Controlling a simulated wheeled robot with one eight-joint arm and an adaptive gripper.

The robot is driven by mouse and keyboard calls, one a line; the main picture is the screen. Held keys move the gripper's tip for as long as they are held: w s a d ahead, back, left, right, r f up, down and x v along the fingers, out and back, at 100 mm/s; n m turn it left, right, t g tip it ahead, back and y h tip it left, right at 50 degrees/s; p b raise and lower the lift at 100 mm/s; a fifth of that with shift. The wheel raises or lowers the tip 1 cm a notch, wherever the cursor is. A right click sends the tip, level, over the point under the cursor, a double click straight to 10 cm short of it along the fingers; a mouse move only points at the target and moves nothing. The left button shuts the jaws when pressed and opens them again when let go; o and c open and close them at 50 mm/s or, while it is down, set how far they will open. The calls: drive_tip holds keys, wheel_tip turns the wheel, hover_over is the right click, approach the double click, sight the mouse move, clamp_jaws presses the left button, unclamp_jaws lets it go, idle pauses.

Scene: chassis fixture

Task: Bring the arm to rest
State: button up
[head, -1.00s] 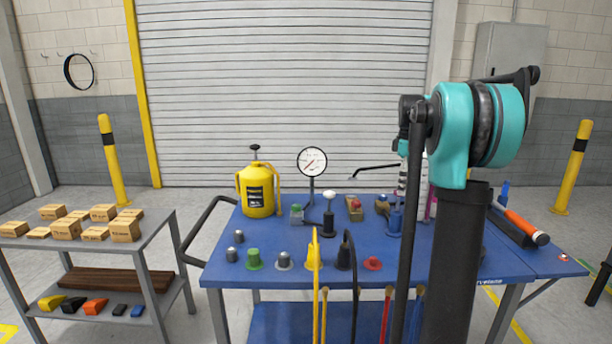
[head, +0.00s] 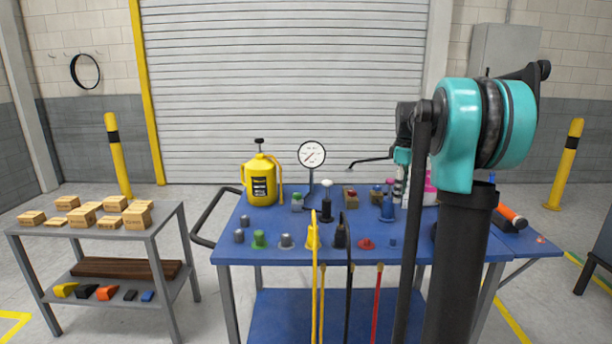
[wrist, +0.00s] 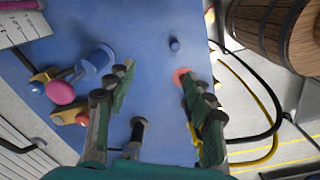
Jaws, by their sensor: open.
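My gripper (wrist: 156,72) shows in the wrist view with its two dark green fingers spread apart and nothing between them. Blue tabletop shows between the fingers. The right fingertip overlaps a red ring-shaped piece (wrist: 180,76) in the picture; I cannot tell whether they touch. In the head view my arm stands folded at the right, in front of the blue table (head: 300,257), and hides part of its right side. The gripper's fingers cannot be made out in the head view.
The table carries a yellow canister (head: 262,181), a dial gauge (head: 312,154), a red piece (head: 366,244) and several small fittings. A grey shelf cart (head: 160,237) with boxes stands left. A wooden barrel (wrist: 285,30) shows in the wrist view. Floor between cart and table is open.

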drive_tip(key=s+a+f+m+t, duration=0.1)
drive_tip(key=s+a+f+m, duration=0.2)
drive_tip(key=s+f, duration=0.5)
drive_tip(key=s+a+f+m+t, duration=0.1)
drive_tip(key=s+a+f+m, duration=0.3)
drive_tip(key=s+f, duration=0.4)
drive_tip(key=s+a+f+m+t, duration=0.1)
drive_tip(key=s+a+f+m, duration=0.3)
drive_tip(key=s+f, duration=0.4)
drive_tip(key=s+m, duration=0.1)
drive_tip(key=s, duration=0.5)
drive_tip(key=shift+s+a+t, duration=0.2)
drive_tip(key=shift+t, duration=0.2)
